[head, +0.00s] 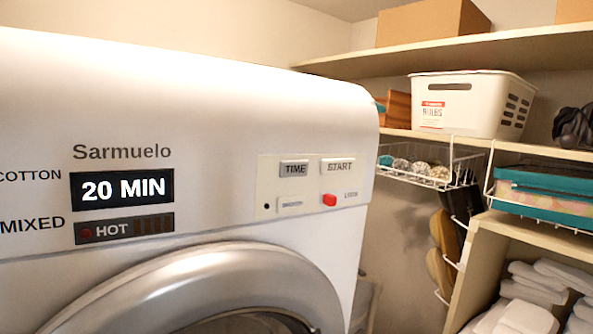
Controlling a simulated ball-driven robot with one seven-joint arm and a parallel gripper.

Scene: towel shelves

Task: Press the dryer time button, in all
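The white dryer (230,110) fills the left and middle of the head view. Its grey TIME button (294,169) sits on a cream panel (264,188) at the right of the front, left of the START button (338,166). The display (121,188) reads 20 MIN. Below it a smaller display (124,229) reads HOT. A small red button (329,199) is under START. My gripper is not in view.
The round dryer door (190,285) is at the bottom. Shelves (480,48) on the right hold a cardboard box (425,22), a white basket (468,105) and teal boxes (545,190). Folded towels (528,318) lie lower right.

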